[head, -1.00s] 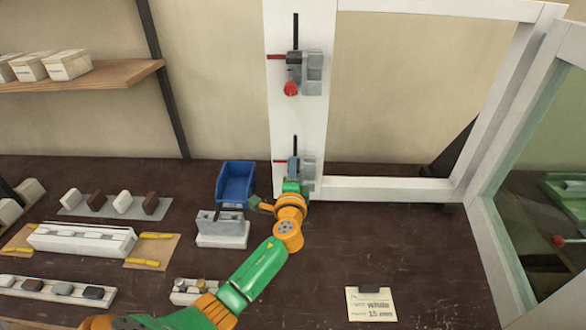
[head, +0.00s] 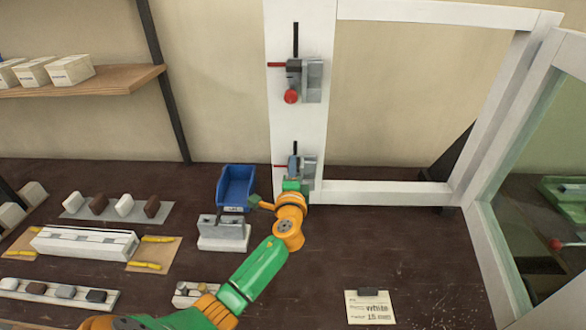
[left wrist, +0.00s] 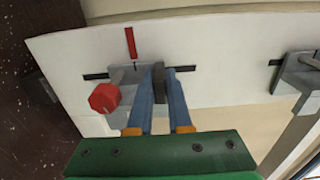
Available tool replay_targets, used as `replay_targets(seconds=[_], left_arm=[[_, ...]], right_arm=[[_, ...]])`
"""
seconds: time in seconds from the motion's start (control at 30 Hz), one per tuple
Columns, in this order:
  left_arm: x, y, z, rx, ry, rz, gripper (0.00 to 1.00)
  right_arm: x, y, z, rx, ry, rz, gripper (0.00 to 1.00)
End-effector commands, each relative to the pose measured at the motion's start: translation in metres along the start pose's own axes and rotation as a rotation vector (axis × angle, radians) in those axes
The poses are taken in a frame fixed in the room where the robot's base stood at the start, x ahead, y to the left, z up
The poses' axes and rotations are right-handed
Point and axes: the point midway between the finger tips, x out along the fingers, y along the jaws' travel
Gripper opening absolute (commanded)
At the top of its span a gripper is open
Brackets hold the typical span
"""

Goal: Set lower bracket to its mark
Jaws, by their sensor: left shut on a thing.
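The lower bracket (head: 309,169) is a grey block on the white upright post (head: 300,120), over a black slot. My left gripper (head: 293,172) is at its front and partly hides it. In the left wrist view, my gripper's blue fingers (left wrist: 160,95) are shut on the dark grey tab (left wrist: 158,76) of the bracket (left wrist: 122,75). A red knob (left wrist: 104,98) sits beside the fingers. The red mark line (left wrist: 130,42) points at the bracket and lies about level with its middle. The mark also shows left of the bracket in the head view (head: 280,167). My right gripper is not in view.
An upper bracket (head: 311,80) with a red knob sits higher on the post. A blue bin (head: 236,187) and a grey-white block fixture (head: 222,233) stand left of my arm. A note card (head: 369,308) lies at front right. The bench between is clear.

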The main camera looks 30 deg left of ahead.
Motion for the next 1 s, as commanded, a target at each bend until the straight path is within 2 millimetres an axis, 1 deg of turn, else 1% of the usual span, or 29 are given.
replay_targets(seconds=[0.1, 0.13, 0.17, 0.2, 0.23, 0.57, 0.67, 0.9, 1.0], left_arm=[[0.000, 0.001, 0.000, 0.000, 0.000, -0.001, 0.00], [0.000, 0.001, 0.000, 0.000, 0.000, -0.001, 0.23], [0.000, 0.001, 0.000, 0.000, 0.000, -0.001, 0.31], [0.000, 0.001, 0.000, 0.000, 0.000, -0.001, 0.41], [0.000, 0.001, 0.000, 0.000, 0.000, -0.001, 0.47], [-0.002, 0.001, 0.000, 0.000, 0.001, -0.001, 0.47], [-0.013, 0.002, -0.001, 0.000, 0.002, -0.001, 0.47], [-0.053, 0.003, -0.001, -0.002, 0.003, 0.001, 0.47], [-0.065, 0.003, -0.001, 0.001, 0.002, 0.001, 0.47]], right_arm=[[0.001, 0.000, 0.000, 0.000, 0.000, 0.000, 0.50], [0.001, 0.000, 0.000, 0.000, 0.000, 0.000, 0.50], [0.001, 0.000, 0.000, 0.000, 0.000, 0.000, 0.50], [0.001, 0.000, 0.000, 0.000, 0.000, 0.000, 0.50], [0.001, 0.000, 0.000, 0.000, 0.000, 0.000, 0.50], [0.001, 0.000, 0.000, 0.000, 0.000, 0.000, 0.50], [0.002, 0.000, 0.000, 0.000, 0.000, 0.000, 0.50], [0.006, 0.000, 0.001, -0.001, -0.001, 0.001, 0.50], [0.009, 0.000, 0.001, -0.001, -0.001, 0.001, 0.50]])
